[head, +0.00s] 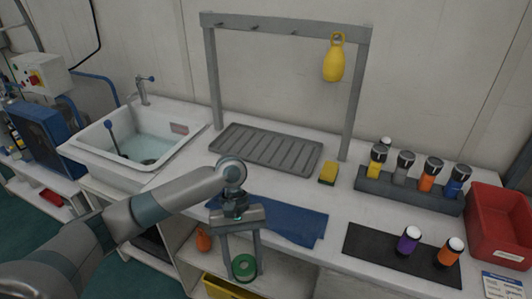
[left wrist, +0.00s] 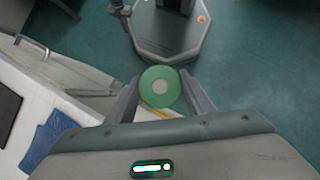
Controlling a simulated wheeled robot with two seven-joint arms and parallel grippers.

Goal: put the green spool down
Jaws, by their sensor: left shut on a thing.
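The green spool (head: 243,267) is a round green piece with a pale centre. My left gripper (head: 242,262) is shut on it, with a finger on either side. In the head view it hangs in front of the counter's front edge, before the open shelf space. In the left wrist view the spool (left wrist: 160,87) sits between the two fingertips (left wrist: 160,95), with the green floor below and beyond it. My right gripper is not in view.
A blue cloth (head: 285,222) lies on the white counter behind my left gripper. A grey ribbed tray (head: 265,147), a yellow sponge (head: 328,173) and a black mat (head: 375,247) are on the counter. A yellow bin (head: 222,288) and an orange item (head: 204,239) are below.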

